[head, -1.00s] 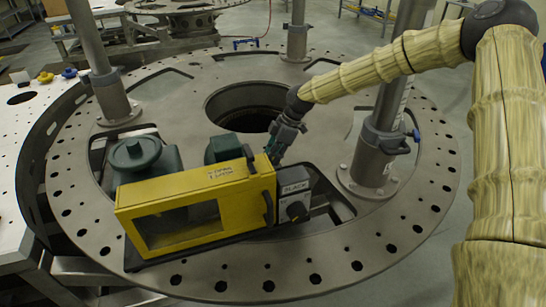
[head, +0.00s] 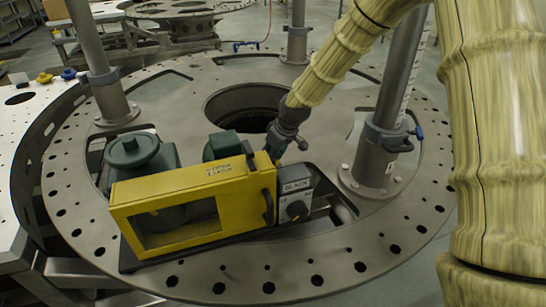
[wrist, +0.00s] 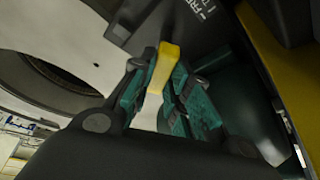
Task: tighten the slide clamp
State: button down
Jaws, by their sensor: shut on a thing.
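My gripper (head: 281,150) reaches down behind the right end of a yellow-framed unit (head: 150,192) on the round plate. In the wrist view its teal fingers (wrist: 160,85) are closed on a yellow tab (wrist: 168,58). The tab sticks out below a dark block (wrist: 190,22) with partly cut-off white lettering. The tab appears to be the handle of the slide clamp; the rest of the clamp is hidden. A grey box (head: 295,185) with a black knob and a label that seems to read "SLACK" stands at the unit's right end.
The grey turret plate (head: 270,262) has a large central hole (head: 235,107) and rim holes. A grey post with a collar (head: 380,150) stands close right of my gripper. Green rounded housings (head: 140,160) stand behind the yellow frame. The plate's front rim is clear.

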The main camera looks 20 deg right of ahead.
jog(key=m+h, duration=0.1)
jog(key=m, duration=0.1)
jog(key=m+h, duration=0.1)
jog(key=m, duration=0.2)
jog(key=shift+w+a+r+t, duration=0.15)
jog(key=shift+t, duration=0.25)
jog(key=shift+m, duration=0.3)
jog(key=c, duration=1.4)
grip_release()
jog(key=shift+o, duration=0.2)
jog(key=v, duration=1.1)
jog(key=shift+s+r, duration=0.2)
jog(key=shift+r, duration=0.15)
